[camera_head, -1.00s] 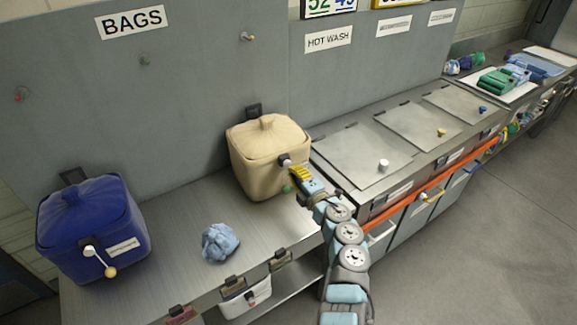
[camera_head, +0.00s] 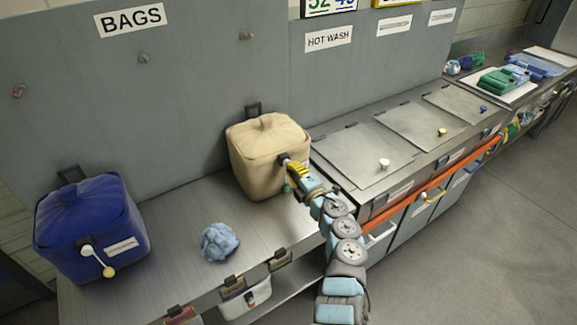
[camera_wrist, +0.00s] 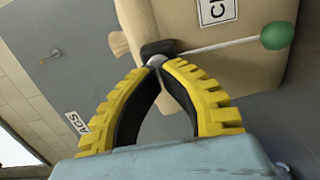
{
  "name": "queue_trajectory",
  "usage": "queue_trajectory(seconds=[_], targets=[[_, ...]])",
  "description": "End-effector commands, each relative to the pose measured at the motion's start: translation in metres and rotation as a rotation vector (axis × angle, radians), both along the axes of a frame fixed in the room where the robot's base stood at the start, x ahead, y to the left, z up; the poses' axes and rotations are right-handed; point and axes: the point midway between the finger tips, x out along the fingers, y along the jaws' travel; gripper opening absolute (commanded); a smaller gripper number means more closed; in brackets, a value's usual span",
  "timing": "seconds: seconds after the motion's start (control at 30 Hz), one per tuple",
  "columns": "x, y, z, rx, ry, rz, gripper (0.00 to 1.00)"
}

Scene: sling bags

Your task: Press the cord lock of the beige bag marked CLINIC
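In the head view my gripper (camera_head: 294,170) covers the bag's front right.
A blue bag (camera_head: 90,225) with a yellow-ended cord is at the left. A crumpled blue cloth (camera_head: 219,242) lies on the counter (camera_head: 180,225). Lidded bins (camera_head: 365,152) with an orange rail (camera_head: 430,187) stand to the right of my arm.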

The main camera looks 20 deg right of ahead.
Motion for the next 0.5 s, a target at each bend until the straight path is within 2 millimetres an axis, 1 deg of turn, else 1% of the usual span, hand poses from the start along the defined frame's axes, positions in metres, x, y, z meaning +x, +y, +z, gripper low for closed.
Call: queue_trajectory(seconds=[0.5], targets=[[0.0084,0.0016,0.0005,0.0,-0.002,0.0,0.0]])
